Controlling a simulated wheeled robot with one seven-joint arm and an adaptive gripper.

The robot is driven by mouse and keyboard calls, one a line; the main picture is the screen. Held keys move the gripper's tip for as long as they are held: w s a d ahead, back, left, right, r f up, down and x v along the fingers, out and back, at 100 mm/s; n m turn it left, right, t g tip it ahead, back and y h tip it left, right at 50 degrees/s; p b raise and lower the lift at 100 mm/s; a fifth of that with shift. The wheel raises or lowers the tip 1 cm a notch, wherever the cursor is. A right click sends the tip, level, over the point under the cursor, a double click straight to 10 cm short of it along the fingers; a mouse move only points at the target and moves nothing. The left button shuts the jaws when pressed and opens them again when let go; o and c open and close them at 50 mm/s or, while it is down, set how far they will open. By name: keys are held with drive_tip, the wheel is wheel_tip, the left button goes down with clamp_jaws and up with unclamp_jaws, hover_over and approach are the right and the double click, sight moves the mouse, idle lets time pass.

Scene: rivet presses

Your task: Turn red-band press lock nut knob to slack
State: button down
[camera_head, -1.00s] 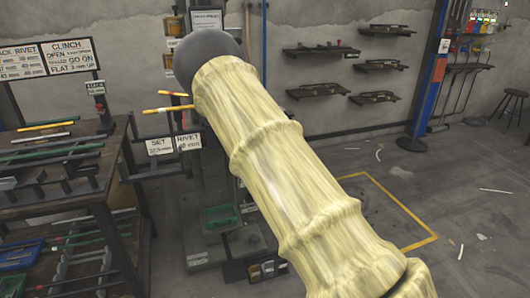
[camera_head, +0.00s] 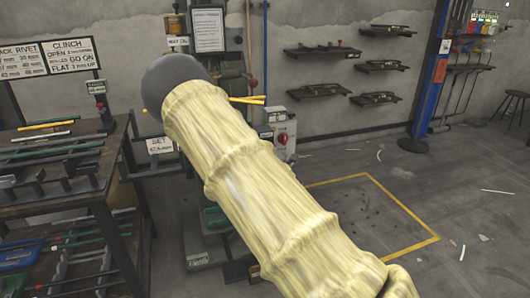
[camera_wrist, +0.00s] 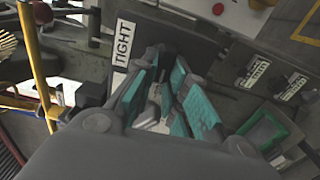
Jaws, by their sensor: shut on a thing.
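My gripper (camera_wrist: 172,88) shows in the wrist view with its teal-padded fingers close together beside a white TIGHT label (camera_wrist: 123,42). It is shut on the lock nut knob, which is mostly hidden between and behind the fingers. In the head view my yellow-sleeved arm covers my gripper and the knob. The press (camera_head: 233,88) stands behind the arm, with a yellow handle (camera_head: 248,100) showing to the right of it. I cannot make out a red band.
A grey box with a red button (camera_head: 283,138) is right of the press. A workbench with bar stock (camera_head: 60,150) stands at left. A green tray (camera_wrist: 268,130) lies low beside the gripper.

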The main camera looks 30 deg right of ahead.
drive_tip(key=c, duration=1.4)
unclamp_jaws()
drive_tip(key=shift+c, duration=0.2)
drive_tip(key=v, duration=1.2)
drive_tip(key=shift+d+f, duration=0.1)
